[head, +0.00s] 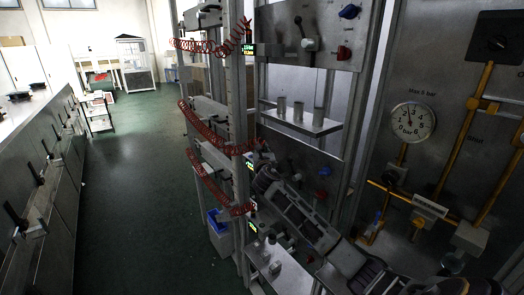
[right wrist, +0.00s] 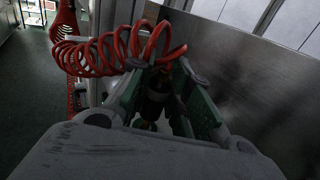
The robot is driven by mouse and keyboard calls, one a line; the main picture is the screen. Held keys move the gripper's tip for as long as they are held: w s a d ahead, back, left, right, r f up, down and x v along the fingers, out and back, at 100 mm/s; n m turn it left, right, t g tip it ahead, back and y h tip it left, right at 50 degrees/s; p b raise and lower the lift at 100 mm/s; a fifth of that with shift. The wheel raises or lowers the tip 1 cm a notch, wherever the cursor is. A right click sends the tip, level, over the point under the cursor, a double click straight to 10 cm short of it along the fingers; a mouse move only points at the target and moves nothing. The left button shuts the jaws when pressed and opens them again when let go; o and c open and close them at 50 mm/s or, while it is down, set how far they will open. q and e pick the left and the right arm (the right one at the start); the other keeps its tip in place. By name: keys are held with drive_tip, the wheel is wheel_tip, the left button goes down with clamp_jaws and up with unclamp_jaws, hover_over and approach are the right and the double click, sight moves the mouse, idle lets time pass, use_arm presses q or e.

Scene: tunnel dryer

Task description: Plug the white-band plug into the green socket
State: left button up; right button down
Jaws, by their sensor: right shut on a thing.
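My right gripper (head: 262,174) is at the metal rack post in the head view, its arm reaching up from the lower right. In the right wrist view its fingers (right wrist: 158,92) are shut around a dark plug (right wrist: 154,94). A red coiled cable (right wrist: 100,52) runs over the top of the plug. The fingers hide much of the plug, and I cannot make out a white band on it. I cannot make out the green socket in either view. My left gripper is not in view.
Red coiled cables (head: 208,125) hang at several heights on the rack post (head: 238,100). A metal shelf (head: 300,120) with small cylinders stands behind. A pressure gauge (head: 413,121) and yellow pipes (head: 465,130) are on the right panel. The green floor (head: 135,190) at left is clear.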

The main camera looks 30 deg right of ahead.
drive_tip(key=shift+f, duration=1.05)
drive_tip(key=c, duration=1.3)
unclamp_jaws()
drive_tip(key=shift+o, duration=0.2)
drive_tip(key=shift+s+a, duration=0.1)
drive_tip(key=shift+s, duration=0.1)
drive_tip(key=v, duration=1.1)
drive_tip(key=shift+s, duration=0.3)
drive_tip(key=shift+a, duration=0.1)
